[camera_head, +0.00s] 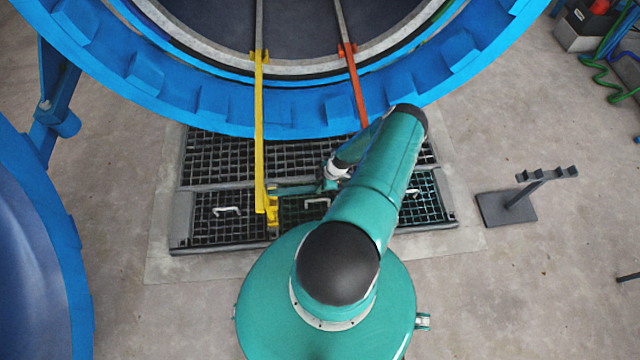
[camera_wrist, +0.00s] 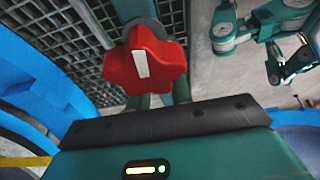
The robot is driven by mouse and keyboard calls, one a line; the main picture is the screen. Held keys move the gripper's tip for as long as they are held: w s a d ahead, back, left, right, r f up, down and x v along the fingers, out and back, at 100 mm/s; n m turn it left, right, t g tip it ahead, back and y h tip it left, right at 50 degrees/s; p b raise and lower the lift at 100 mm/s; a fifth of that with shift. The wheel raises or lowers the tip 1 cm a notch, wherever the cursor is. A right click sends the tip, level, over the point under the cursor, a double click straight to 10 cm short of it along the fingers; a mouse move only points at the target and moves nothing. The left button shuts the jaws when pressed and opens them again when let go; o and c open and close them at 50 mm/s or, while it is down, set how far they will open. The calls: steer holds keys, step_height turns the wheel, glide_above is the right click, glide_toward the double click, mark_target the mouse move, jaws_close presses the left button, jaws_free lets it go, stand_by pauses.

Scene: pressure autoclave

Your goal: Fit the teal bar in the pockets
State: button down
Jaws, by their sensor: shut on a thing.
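The teal bar (camera_head: 292,190) lies roughly level in the head view, its left end close beside the lower end of the yellow rail (camera_head: 259,130). I cannot tell whether they touch. A yellow bracket (camera_head: 271,211), perhaps a pocket, is at that rail's lower end. The red-orange rail (camera_head: 354,88) runs down behind my arm, which hides its lower end and the bar's right part. My gripper (camera_head: 328,182) is at the bar, partly hidden by my arm, and shut on it. In the wrist view a red knob-like part (camera_wrist: 146,58) with a white stripe covers the fingertips.
The big blue ring (camera_head: 290,112) of the autoclave stands behind the rails. A floor grating (camera_head: 215,165) with white handles lies below. A dark stand (camera_head: 520,200) is at right, with bare floor around it. A blue curved door (camera_head: 40,260) fills the left.

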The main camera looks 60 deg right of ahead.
steer(key=shift+f, duration=2.85)
steer(key=shift+f, duration=1.5)
steer(key=c, duration=1.2)
jaws_free()
steer(key=shift+o, duration=0.2)
steer(key=v, duration=1.3)
steer(key=shift+s+d+r, duration=0.1)
steer(key=shift+d+r, duration=0.1)
steer(key=shift+r, duration=0.1)
